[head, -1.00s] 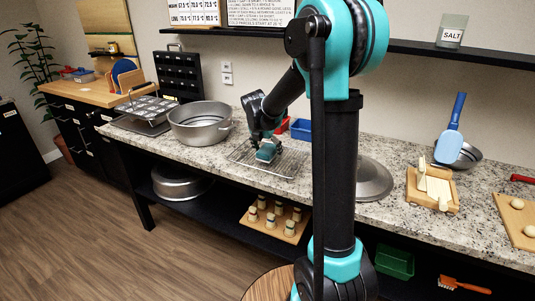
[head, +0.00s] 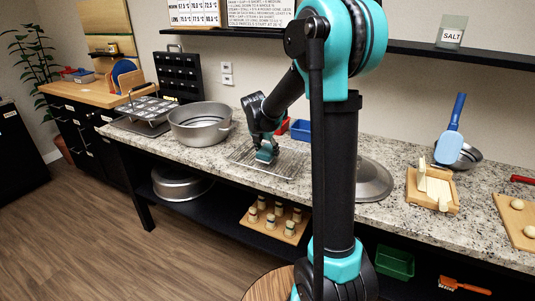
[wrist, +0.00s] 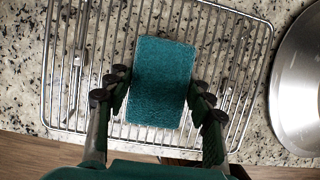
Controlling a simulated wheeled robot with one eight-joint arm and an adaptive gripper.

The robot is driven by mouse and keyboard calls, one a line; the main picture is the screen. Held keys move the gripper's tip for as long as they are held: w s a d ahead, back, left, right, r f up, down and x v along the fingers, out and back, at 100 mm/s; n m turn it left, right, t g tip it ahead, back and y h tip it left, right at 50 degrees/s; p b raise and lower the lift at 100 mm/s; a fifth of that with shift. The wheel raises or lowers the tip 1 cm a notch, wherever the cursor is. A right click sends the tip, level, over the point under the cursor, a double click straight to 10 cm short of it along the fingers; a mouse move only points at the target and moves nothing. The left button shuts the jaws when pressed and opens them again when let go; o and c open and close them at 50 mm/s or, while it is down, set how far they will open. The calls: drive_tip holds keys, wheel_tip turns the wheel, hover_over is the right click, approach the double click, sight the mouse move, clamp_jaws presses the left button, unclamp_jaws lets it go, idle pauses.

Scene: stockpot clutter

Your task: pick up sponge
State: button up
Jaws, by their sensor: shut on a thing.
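The sponge (wrist: 162,75) is a teal rectangular block over the wire rack (wrist: 185,15). In the wrist view it lies between the fingers of my gripper (wrist: 160,98). My gripper is shut on it, with the pads along its left and right sides. In the head view the sponge (head: 264,156) is small and partly hidden beneath my gripper (head: 264,147). I cannot tell whether the sponge still touches the rack.
A large metal pot (head: 200,128) stands left of the rack. A red bin (head: 282,127) and a blue bin (head: 300,130) sit behind it. A metal lid (head: 374,182) lies to the right on the granite counter (head: 330,165). A shelf (head: 430,50) runs above.

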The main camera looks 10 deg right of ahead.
sight(268, 149)
drive_tip(key=shift+r, duration=0.15)
wheel_tip(268, 149, up, 20)
idle(0.4)
drive_tip(key=shift+r, duration=0.1)
drive_tip(key=shift+o, duration=1.3)
drive_tip(key=c, duration=0.3)
drive_tip(key=shift+c, duration=0.2)
